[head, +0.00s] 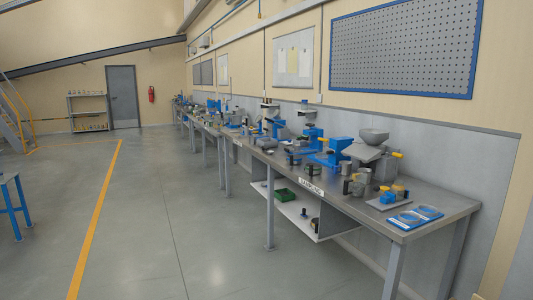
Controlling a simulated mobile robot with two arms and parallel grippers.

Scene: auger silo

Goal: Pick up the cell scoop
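I cannot make out which item is the cell scoop; the things on the bench are small and crowded at this distance. The long grey workbench (450,200) labelled "SAMPLING" runs along the right wall. Its near part holds a grey machine with a hopper (374,136), several metal cups (358,187) and a small plate with yellow and blue parts (391,199). Blue-framed flat pieces (415,216) lie at its near end. Neither of my grippers is in view.
The bench's lower shelf (292,212) holds a green tray (286,195). A blue-legged table (12,206) stands at the left edge. Grey floor (175,210) with a yellow line (98,218) is clear between them. A shelf rack (89,112) stands far back.

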